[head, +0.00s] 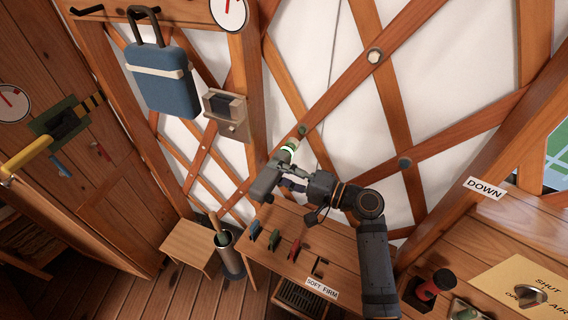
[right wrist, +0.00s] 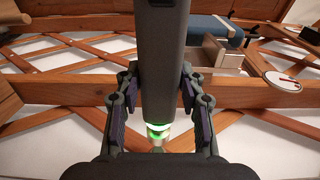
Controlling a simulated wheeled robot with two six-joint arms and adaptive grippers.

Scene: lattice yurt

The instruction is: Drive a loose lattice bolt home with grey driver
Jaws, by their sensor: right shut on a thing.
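My right gripper (head: 285,182) is shut on the grey driver (head: 265,184), which also fills the middle of the right wrist view (right wrist: 162,60). The driver has a lit green ring (head: 287,149) near its tip. The tip points up toward a greenish bolt (head: 302,130) at a lattice crossing; I cannot tell whether they touch. A pale bolt (head: 375,56) sits higher on the lattice, and a grey-green bolt (head: 404,163) lies to the right. How far each bolt stands out is unclear. My left gripper is not in view.
A wooden bench (head: 275,230) below holds blue, green and red tools, with a SOFT FIRM label (head: 322,288). A blue bag (head: 165,85) hangs at upper left near a wooden box (head: 228,115). A metal canister (head: 230,255) stands beside the bench. A control panel is at lower right.

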